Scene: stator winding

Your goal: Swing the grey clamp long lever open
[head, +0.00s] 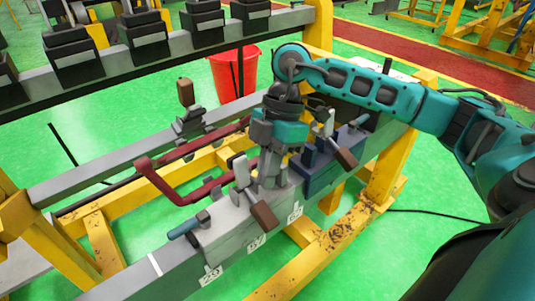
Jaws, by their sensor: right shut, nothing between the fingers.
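The grey clamp block (235,225) sits on the near grey rail, with number tags on its front. A lever with a brown handle (263,214) slants down and toward the viewer over its front. A pale upright lever (240,168) stands just left of my right gripper. I cannot tell which of these is the long lever. My right gripper (269,183) points down over the block, close behind the brown handle. It is shut with nothing between its fingers; whether it touches a lever is unclear. The gripper hides part of the clamp. My left gripper is not in view.
A dark blue clamp block (331,166) with another brown-handled lever (346,158) stands close on the right. A red bent bar (165,185) lies to the left. Another clamp with an upright brown handle (185,92) stands behind. A red bucket (222,75) is beyond.

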